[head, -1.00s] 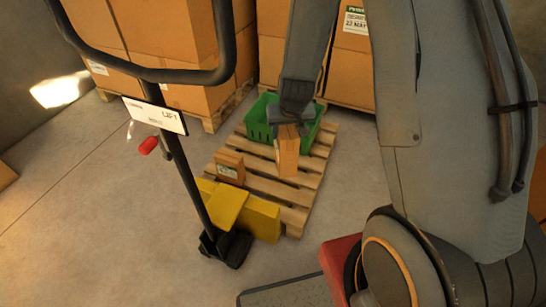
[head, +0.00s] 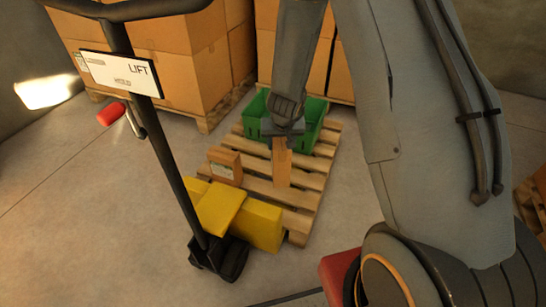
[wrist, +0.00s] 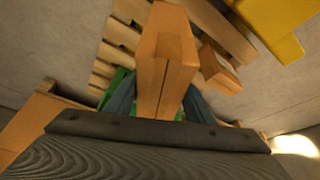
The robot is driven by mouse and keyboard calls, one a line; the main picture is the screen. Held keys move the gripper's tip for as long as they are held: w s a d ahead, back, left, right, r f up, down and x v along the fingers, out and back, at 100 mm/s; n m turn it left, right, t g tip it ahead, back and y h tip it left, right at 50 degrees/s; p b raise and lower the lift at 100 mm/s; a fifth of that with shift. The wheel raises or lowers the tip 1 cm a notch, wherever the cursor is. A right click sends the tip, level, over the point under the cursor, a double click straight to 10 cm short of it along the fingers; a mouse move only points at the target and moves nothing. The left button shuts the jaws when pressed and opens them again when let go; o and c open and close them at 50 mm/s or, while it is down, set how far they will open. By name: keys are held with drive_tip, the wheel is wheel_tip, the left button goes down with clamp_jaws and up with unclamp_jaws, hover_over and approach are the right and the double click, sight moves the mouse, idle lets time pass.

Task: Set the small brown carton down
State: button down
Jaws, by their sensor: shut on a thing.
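The small brown carton (head: 282,164) hangs upright below my gripper (head: 281,137), over the wooden pallet. My gripper is shut on it. In the wrist view the carton (wrist: 168,60) stands out between the dark fingers of my gripper (wrist: 155,105). I cannot tell whether its lower end touches the slats. A second brown carton (head: 225,166) with a label sits on the pallet to the left. A green crate (head: 310,120) stands on the pallet behind my gripper, partly hidden by it.
The wooden pallet (head: 262,188) has bare slats at the front and right. The yellow pallet jack (head: 225,208) has its tall black handle at left, with a LIFT sign (head: 122,73). Stacked large boxes (head: 180,60) stand behind on other pallets.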

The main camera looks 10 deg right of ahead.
drive_tip(key=shift+m, duration=0.4)
drive_tip(key=b+x, duration=0.2)
drive_tip(key=x, duration=0.1)
drive_tip(key=b+x, duration=0.3)
drive_tip(key=x, duration=0.1)
drive_tip(key=a+b+x, duration=0.1)
drive_tip(key=b+x, duration=0.1)
drive_tip(key=x, duration=0.2)
drive_tip(key=shift+w+f+b, duration=0.1)
drive_tip(key=shift+b, duration=0.2)
wheel_tip(320, 180, down, 10)
drive_tip(key=b, duration=0.8)
drive_tip(key=shift+f, duration=0.1)
drive_tip(key=c, duration=0.8)
unclamp_jaws()
drive_tip(key=shift+c, duration=0.2)
drive_tip(key=p+v, duration=0.6)
drive_tip(key=v, duration=0.6)
drive_tip(key=shift+a+p, duration=0.1)
drive_tip(key=shift+p, duration=0.3)
drive_tip(key=shift+r, duration=0.25)
